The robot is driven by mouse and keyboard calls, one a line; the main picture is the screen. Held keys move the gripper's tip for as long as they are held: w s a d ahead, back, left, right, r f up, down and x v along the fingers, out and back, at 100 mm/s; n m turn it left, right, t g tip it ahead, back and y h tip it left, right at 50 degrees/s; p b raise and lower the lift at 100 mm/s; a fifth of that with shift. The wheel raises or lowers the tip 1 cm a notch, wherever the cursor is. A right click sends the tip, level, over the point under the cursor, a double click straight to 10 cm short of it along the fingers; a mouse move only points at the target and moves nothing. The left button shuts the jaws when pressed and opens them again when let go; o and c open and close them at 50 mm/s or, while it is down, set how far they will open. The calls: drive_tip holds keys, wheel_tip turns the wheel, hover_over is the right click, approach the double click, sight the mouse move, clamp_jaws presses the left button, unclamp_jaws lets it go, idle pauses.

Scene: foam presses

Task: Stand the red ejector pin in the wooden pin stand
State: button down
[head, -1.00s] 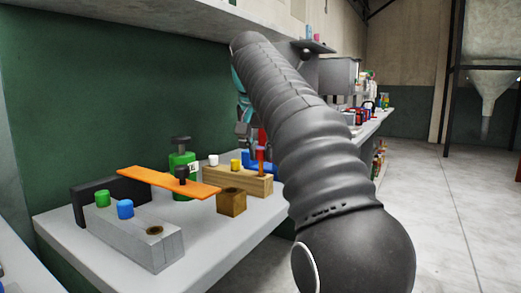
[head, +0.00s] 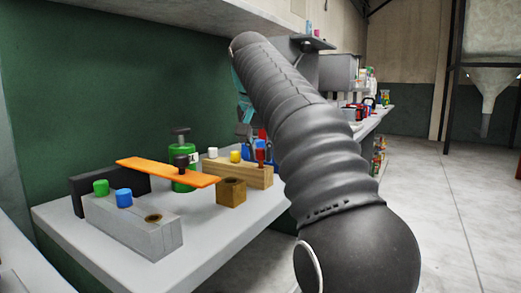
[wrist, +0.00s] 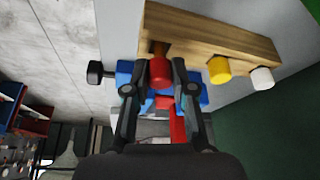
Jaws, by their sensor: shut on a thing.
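The wooden pin stand (head: 250,177) is on the grey bench, with a yellow pin (head: 235,156) and a white pin (head: 213,152) in it. In the wrist view the stand (wrist: 215,38) runs across the top, with the yellow pin (wrist: 219,69) and white pin (wrist: 262,78) to the right. My gripper (wrist: 160,78) is shut on the red ejector pin (wrist: 160,71). The pin's brownish shaft meets the stand's left end.
A small wooden block (head: 231,194) stands in front of the stand. Blue parts (wrist: 125,75) are close to my fingers.

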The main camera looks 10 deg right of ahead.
sight(260, 150)
drive_tip(key=shift+f+b, duration=0.55)
drive_tip(key=shift+f, duration=0.3)
drive_tip(key=c, duration=0.9)
unclamp_jaws()
drive_tip(key=shift+r, duration=0.15)
drive_tip(key=shift+v, duration=3.6)
drive_tip(key=shift+s, duration=0.1)
